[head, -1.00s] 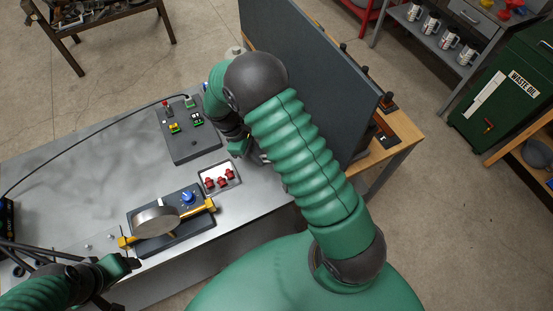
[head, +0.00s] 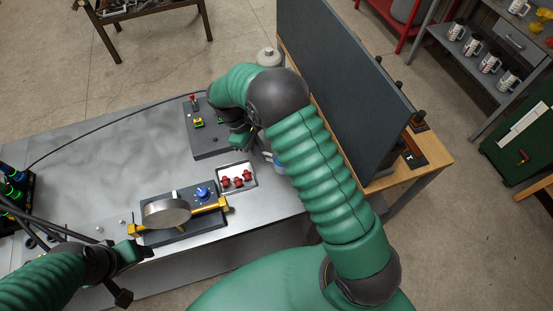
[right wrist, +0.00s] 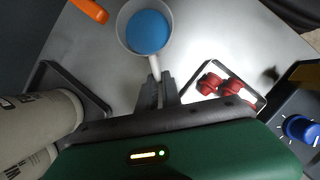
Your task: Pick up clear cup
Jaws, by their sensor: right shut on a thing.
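The clear cup (right wrist: 128,37), a pale see-through vessel with blue inside, shows near the top of the right wrist view. Its handle points down into my right gripper (right wrist: 154,88), whose dark fingers are shut on it. In the head view my right gripper (head: 250,143) is beside the tray of red parts, and my arm hides most of the cup. A small blue and white patch by the arm may be part of it. My left gripper (head: 138,254) is near the bench's front edge, by the gauge fixture; its finger opening is unclear.
A tray of red parts (head: 254,179) and a gauge fixture with a blue knob (head: 202,194) are close by. A control panel (head: 222,142) sits behind. A tall dark board (head: 340,80) stands right of my arm. Pale printed cylinders (right wrist: 35,125) are left in the wrist view.

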